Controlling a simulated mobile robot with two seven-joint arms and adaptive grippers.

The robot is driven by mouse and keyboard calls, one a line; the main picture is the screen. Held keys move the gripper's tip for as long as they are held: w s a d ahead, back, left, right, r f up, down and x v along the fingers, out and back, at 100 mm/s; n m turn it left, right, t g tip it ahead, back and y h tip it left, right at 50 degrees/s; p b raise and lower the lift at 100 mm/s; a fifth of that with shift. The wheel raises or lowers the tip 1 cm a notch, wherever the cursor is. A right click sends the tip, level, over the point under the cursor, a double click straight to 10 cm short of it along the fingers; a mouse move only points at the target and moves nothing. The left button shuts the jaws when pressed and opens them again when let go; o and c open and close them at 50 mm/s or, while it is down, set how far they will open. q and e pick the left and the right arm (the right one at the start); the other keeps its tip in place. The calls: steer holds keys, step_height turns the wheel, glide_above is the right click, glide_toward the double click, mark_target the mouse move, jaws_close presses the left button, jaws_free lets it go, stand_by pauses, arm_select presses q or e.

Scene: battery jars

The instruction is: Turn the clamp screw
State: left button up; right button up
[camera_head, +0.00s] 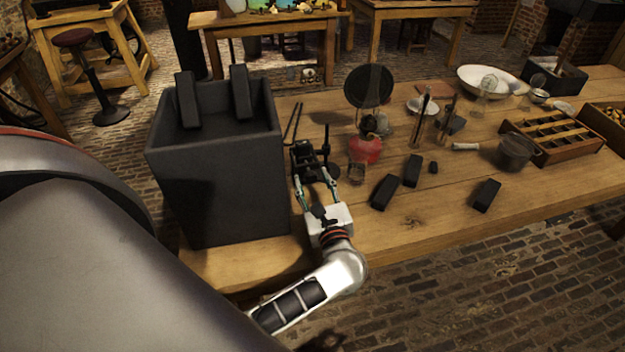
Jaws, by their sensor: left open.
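A small black clamp-like device (305,154) stands on the wooden table, just right of the large dark grey box. A thin upright black rod (326,143) stands at its right side. I cannot make out the clamp screw itself; it is too small and dark to tell apart. My left gripper (316,180) is open, its two fingers spread and pointing away toward the near side of the device. Whether the fingertips touch the device is unclear. My right gripper does not show.
The tall dark grey box (222,195) stands close on the left. Black blocks (384,192) lie to the right, with a red jar (366,149) and a round black disc (368,86) behind. A wooden rack (552,137) is far right. The table's front strip is clear.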

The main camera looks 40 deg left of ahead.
arm_select(q)
steer(key=c, duration=1.1)
steer(key=shift+m, duration=0.3)
steer(key=m+p, duration=0.1)
steer(key=m, duration=0.1)
steer(key=shift+m, duration=0.3)
steer(key=shift+m+p, duration=1.2)
steer(key=shift+m, duration=0.6)
steer(key=shift+w, duration=0.1)
steer(key=o, duration=1.1)
